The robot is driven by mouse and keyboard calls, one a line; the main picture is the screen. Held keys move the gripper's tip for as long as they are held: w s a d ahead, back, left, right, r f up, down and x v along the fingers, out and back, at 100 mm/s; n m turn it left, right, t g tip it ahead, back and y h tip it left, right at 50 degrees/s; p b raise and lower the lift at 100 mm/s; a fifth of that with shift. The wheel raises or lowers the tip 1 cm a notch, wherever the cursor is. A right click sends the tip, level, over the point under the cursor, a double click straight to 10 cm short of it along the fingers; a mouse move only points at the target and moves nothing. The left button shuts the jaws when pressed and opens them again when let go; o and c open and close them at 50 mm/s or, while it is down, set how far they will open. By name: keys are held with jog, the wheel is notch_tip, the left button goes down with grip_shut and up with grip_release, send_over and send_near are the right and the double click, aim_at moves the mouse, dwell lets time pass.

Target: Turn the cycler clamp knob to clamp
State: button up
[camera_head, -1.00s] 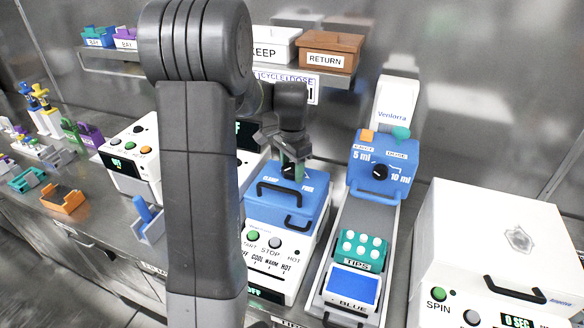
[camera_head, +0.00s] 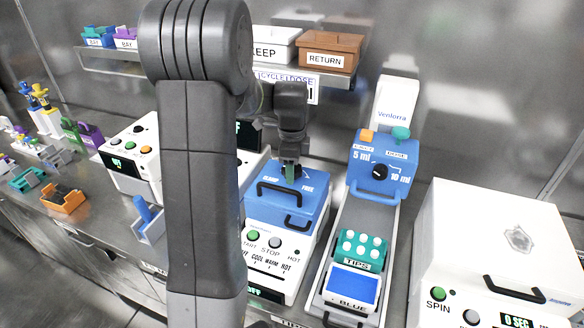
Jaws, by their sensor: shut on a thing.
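The cycler (camera_head: 282,242) is a white box with a blue lid (camera_head: 283,212) and black handles, just right of my arm. The clamp knob (camera_head: 291,173) sits on top of the lid, between the CLAMP label, partly hidden, and the FREE label (camera_head: 308,187). My gripper (camera_head: 290,172) points down from above and is shut on the knob. The fingers hide most of the knob, so its pointing direction cannot be told.
A blue dosing unit (camera_head: 380,165) with a 5 ml/10 ml knob stands to the right, with a teal tips rack (camera_head: 361,246) before it. A white spinner (camera_head: 500,245) stands far right. A shelf (camera_head: 330,80) with KEEP and RETURN boxes is behind.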

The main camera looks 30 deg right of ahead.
jog(key=shift+m, duration=0.4)
jog(key=o, duration=1)
jog(key=shift+c, duration=0.2)
jog(key=shift+r, duration=0.1)
notch_tip(320, 180, up, 14)
jog(key=b, duration=0.1)
jog(key=shift+f, duration=0.2)
notch_tip(320, 180, down, 14)
jog(key=shift+r+p, duration=0.1)
jog(key=shift+p, duration=0.45)
